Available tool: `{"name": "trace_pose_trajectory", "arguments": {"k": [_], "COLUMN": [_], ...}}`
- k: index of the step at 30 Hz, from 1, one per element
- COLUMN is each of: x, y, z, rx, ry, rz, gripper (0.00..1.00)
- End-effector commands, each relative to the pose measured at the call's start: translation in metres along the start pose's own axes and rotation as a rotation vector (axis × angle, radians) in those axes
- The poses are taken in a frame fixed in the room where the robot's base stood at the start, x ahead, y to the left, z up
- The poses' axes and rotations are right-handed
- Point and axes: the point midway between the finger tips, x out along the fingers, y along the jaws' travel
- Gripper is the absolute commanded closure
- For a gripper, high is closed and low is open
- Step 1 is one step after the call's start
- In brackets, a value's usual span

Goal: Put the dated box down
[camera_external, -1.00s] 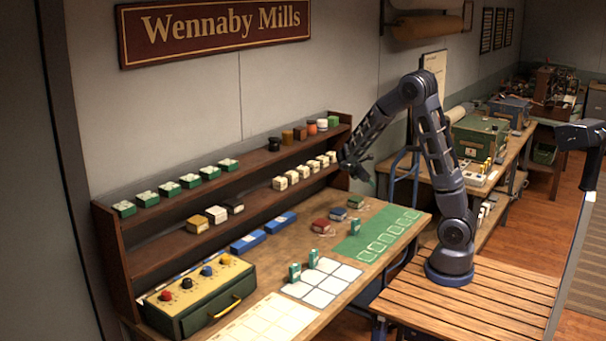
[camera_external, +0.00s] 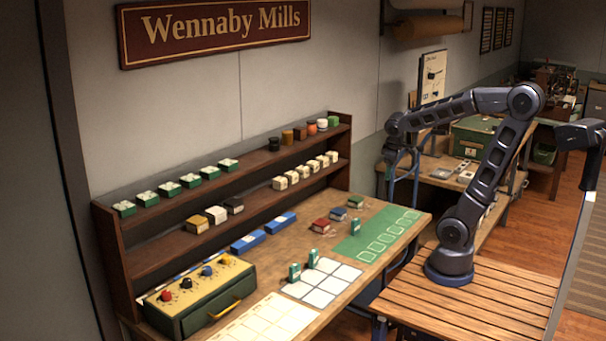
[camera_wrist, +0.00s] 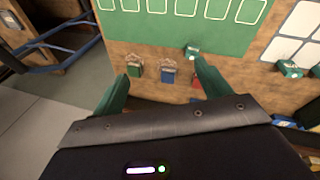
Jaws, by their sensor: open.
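My gripper (camera_wrist: 160,70) is open, its two green fingers apart with nothing between them. In the external view, my gripper (camera_external: 391,150) hangs above the back right end of the bench, partly hard to make out. No box is in my grasp. Small teal boxes stand on the bench: one at the green mat's edge (camera_external: 355,227), the others by the white grid (camera_external: 294,272). Tagged green (camera_external: 355,202), blue (camera_external: 338,214) and red (camera_external: 321,225) boxes lie near the shelf; they also show beyond my fingers in the wrist view (camera_wrist: 168,73). I cannot read a date on any box.
A two-tier shelf (camera_external: 180,240) with several small boxes and jars runs along the wall. A green case with knobs (camera_external: 205,290) stands at the bench's front left. The green mat (camera_external: 385,233) has empty outlined squares. A blue tubular frame (camera_wrist: 50,50) stands beside the bench.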

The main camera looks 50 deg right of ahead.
Motion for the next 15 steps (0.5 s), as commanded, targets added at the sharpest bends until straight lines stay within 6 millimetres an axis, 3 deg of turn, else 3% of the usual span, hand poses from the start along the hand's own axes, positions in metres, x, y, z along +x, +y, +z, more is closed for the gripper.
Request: {"name": "trace_pose_trajectory", "arguments": {"k": [7, 15], "x": [-0.038, -0.060], "y": [-0.041, -0.075], "z": [0.034, 0.058], "rx": [0.166, 0.284], "ry": [0.136, 0.230], "rz": [-0.102, -0.186], "gripper": [0.23, 0.23]}}
